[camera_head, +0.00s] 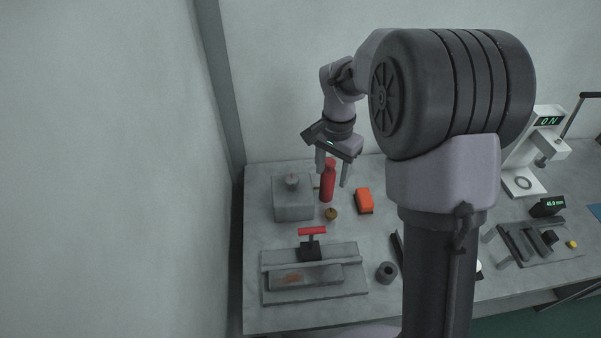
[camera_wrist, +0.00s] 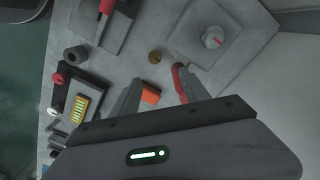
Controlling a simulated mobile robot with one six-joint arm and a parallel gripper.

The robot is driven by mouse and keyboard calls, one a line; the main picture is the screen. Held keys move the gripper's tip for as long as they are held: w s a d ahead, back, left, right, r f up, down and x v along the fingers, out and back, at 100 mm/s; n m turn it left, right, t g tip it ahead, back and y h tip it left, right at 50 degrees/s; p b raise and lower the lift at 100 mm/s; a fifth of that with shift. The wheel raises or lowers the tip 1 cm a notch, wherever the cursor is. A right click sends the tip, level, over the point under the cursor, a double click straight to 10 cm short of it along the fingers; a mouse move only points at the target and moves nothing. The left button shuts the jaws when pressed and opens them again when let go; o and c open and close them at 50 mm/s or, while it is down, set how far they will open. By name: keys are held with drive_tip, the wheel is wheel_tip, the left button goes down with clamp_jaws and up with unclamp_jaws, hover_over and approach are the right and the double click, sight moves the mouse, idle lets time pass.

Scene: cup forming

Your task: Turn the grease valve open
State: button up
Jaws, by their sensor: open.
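A grey box (camera_head: 294,205) with a round knob on top (camera_head: 292,182) stands at the back left of the bench. A red upright piece (camera_head: 327,185) stands at its right side, with a small brass-coloured part between them. Which of these is the grease valve is not clear. My gripper (camera_head: 332,176) is open and empty, pointing down over this area. In the wrist view, the red piece (camera_wrist: 178,80) lies close along the right finger; I cannot tell whether they touch. The knob (camera_wrist: 213,38) carries a red mark there.
An orange block (camera_head: 364,201) and a small brass knob (camera_head: 332,213) lie nearby. In front is a fixture (camera_head: 354,289) with a red T-handle (camera_head: 312,231). A dark ring (camera_head: 386,272) stands right of it. A press (camera_head: 536,150) stands far right. The wall is close on the left.

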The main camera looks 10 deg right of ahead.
drive_tip(key=b, duration=0.2)
hover_over(331, 212)
wheel_tip(331, 212, down, 4)
wheel_tip(331, 212, down, 13)
drive_tip(key=b, duration=0.4)
drive_tip(key=shift+s+b, duration=0.1)
drive_tip(key=shift+b, duration=0.25)
drive_tip(key=shift+r, duration=0.1)
clamp_jaws()
